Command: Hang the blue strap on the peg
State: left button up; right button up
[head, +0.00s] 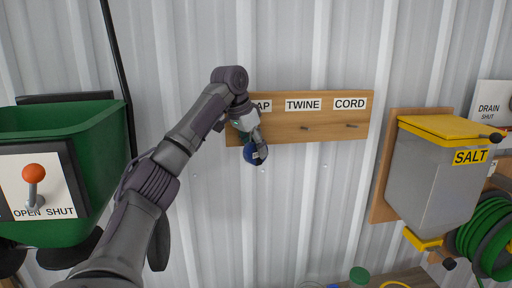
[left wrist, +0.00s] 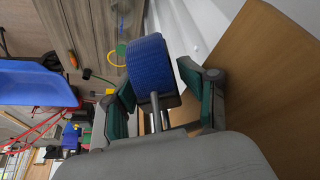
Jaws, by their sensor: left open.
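The blue strap (head: 251,155), a rolled band, is at the lower left of the wooden peg board (head: 285,134), below a label of which only "AP" shows. It also shows in the left wrist view (left wrist: 148,62). My left gripper (head: 257,143) is at the strap; in the left wrist view its two green-padded fingers (left wrist: 163,88) stand apart on either side of it. A thin grey rod (left wrist: 156,112) shows between the fingers, in front of the strap. I cannot tell whether the strap is around it. The peg under the "AP" label is hidden in the head view.
Bare pegs show under TWINE (head: 304,127) and CORD (head: 351,125). A grey SALT bin (head: 428,180) with a yellow lid hangs at right. A green hopper (head: 100,150) with an orange-knobbed lever (head: 34,180) stands at left. The wall below the board is clear.

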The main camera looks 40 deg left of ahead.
pick_arm(q)
jog(key=shift+a+r, duration=0.2)
jog(key=shift+r, duration=0.25)
jog(key=v, duration=0.6)
jog(key=shift+s, duration=0.25)
jog(key=shift+s+d+r, duration=0.15)
jog(key=shift+r, duration=0.3)
pick_arm(e)
jog(key=shift+w+a, duration=0.1)
jog(key=shift+a, duration=0.2)
pick_arm(q)
jog(key=shift+f, duration=0.1)
pick_arm(e)
jog(key=shift+r, duration=0.1)
